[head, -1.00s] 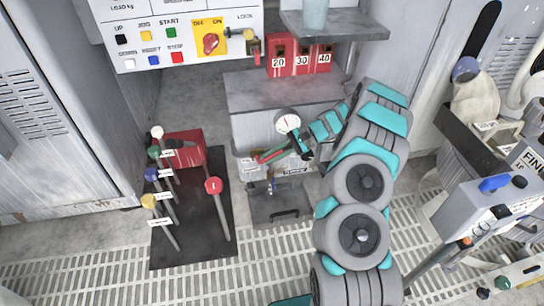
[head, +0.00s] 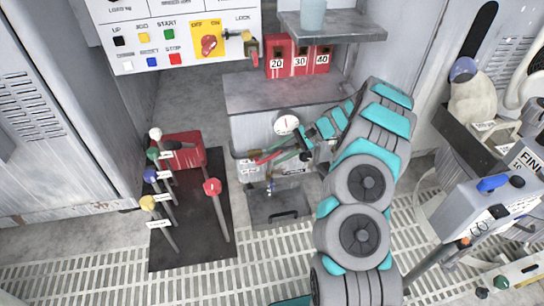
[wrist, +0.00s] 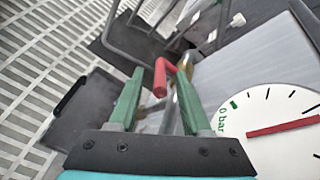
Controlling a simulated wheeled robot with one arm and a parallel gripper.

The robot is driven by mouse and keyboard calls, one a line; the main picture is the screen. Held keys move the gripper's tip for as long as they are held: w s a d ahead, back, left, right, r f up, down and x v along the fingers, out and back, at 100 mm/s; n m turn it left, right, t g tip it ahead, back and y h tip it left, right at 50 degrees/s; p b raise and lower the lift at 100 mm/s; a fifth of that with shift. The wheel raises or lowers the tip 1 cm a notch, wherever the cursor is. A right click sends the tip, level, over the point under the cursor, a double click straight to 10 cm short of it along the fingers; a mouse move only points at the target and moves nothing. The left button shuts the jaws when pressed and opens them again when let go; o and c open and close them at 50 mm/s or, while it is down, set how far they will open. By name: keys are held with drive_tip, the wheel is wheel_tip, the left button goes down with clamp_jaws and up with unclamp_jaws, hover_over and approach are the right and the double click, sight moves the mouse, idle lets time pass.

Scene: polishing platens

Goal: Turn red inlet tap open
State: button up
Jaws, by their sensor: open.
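The red inlet tap (wrist: 161,78) shows in the wrist view as a red lever on a metal pipe fitting. It sits between the two green fingers of my gripper (wrist: 158,84), which is open. I cannot tell whether either finger touches it. In the head view the red tap lever (head: 262,156) lies by the green fingers of my gripper (head: 280,152), below the round gauge on the cabinet front. The gauge (wrist: 283,118) fills the right of the wrist view, with its red needle and a "0 bar" mark. My wrist hides part of the fitting in the head view.
A grey cabinet top (head: 280,92) juts out above the tap. Red numbered blocks (head: 298,60) stand behind it. Several colour-knobbed levers rise from a dark mat (head: 190,235) at left. A grey drain tray (head: 280,213) lies on the floor below.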

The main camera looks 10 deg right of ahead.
drive_tip(key=v, duration=0.5)
drive_tip(key=shift+d, duration=0.1)
